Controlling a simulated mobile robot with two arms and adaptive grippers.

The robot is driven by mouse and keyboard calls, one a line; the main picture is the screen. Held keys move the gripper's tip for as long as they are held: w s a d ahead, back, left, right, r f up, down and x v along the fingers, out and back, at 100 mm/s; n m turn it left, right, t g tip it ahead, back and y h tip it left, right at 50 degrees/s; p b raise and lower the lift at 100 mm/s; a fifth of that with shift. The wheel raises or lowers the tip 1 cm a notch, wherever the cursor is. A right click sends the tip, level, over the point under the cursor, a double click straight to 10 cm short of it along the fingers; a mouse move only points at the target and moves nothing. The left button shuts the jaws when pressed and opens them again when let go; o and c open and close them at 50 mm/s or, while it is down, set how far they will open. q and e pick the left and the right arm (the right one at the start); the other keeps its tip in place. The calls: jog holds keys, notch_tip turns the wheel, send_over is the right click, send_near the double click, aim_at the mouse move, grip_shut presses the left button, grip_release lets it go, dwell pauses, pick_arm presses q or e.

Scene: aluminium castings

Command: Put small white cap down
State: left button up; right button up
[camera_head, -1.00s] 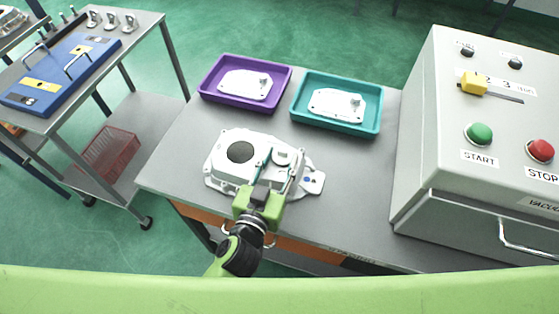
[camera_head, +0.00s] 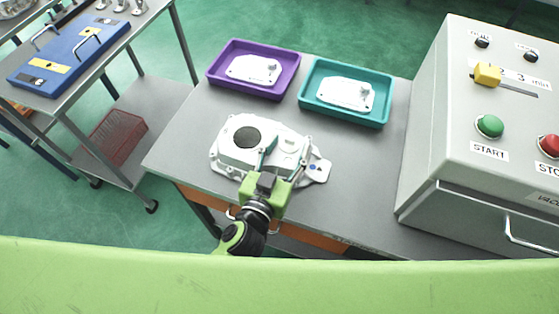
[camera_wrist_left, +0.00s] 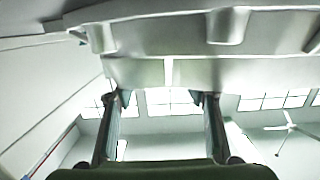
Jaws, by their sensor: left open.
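A large white casting (camera_head: 231,160) with a dark round opening lies on the grey table. The small white cap (camera_head: 290,144) appears as a pale round piece on the casting's right part, between my fingertips. My left gripper (camera_head: 287,151) is open, with one finger on each side of the cap and its green body at the casting's front edge. In the left wrist view the two fingers (camera_wrist_left: 160,98) stand wide apart with nothing held between them. A pale metal underside (camera_wrist_left: 170,38) fills the top there. My right gripper is not in view.
A purple tray (camera_head: 213,78) and a teal tray (camera_head: 384,112), each holding a white plate, stand at the back. A grey control box (camera_head: 425,150) stands at the right. A cart with a blue case (camera_head: 65,70) is at the left. Bare table lies right of the casting.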

pick_arm(q)
jog(key=shift+s+a, duration=0.1)
jog(key=shift+a, duration=0.1)
jog(key=b+v, duration=0.1)
jog(key=v, duration=0.9)
jog(key=shift+s+a+r+b, duration=0.1)
jog(key=shift+s+b, duration=0.15)
jog(key=shift+b, duration=0.1)
jog(key=shift+s+a+r, duration=0.2)
jog(key=shift+s+r, duration=0.1)
jog(key=shift+s, duration=0.3)
